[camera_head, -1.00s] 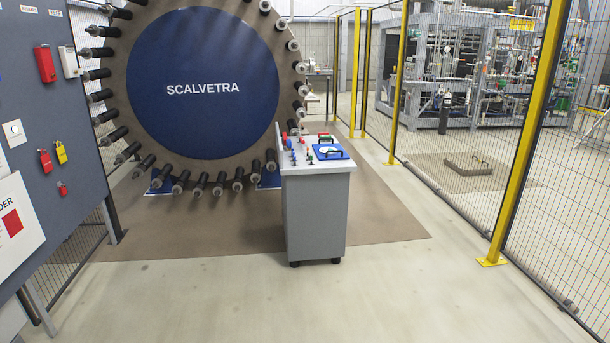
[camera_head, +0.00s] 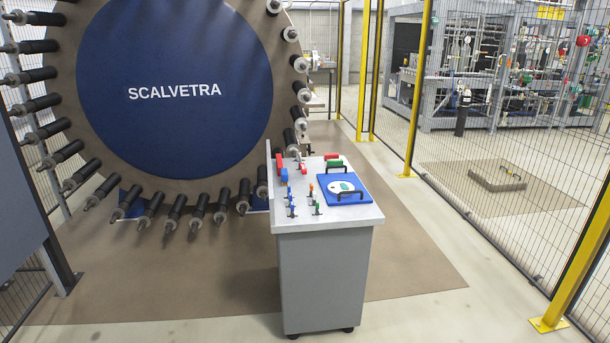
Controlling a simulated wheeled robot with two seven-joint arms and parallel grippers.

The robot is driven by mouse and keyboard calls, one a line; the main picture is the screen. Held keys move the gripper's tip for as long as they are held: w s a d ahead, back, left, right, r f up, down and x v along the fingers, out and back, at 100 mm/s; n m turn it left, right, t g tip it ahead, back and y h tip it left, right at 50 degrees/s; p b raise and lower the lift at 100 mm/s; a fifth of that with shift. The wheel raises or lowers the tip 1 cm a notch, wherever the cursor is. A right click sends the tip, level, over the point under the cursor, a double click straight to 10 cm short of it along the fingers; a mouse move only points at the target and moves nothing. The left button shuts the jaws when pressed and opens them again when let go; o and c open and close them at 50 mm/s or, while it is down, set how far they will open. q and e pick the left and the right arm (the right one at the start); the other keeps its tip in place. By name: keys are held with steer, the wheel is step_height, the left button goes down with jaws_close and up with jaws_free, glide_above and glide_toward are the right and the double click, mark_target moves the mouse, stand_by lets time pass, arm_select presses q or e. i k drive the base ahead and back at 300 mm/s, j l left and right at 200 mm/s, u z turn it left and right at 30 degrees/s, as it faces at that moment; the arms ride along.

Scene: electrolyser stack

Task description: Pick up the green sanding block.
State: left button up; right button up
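A grey wheeled cart (camera_head: 320,270) stands ahead, with several small coloured items on its light top (camera_head: 361,218). A small green block-like item (camera_head: 335,163) lies at the back right of the top, close to a red item (camera_head: 332,156). A smaller green item (camera_head: 317,210) stands near the front. A green patch (camera_head: 347,186) shows on the white disc of a blue tray (camera_head: 362,194) with dark handles. They are too small for me to tell for sure which is the sanding block. Neither of my grippers is in view.
A large round blue SCALVETRA stack end (camera_head: 175,130), ringed with dark bolts, stands behind and left of the cart. A grey panel (camera_head: 20,210) is at the left edge. Mesh fence with yellow posts (camera_head: 416,90) runs along the right. The floor before the cart is clear.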

mark_target(332, 162)
steer(key=i+z, duration=0.15)
steer(key=i, duration=0.45)
steer(key=i+j+z, duration=0.15)
steer(key=i, duration=0.45)
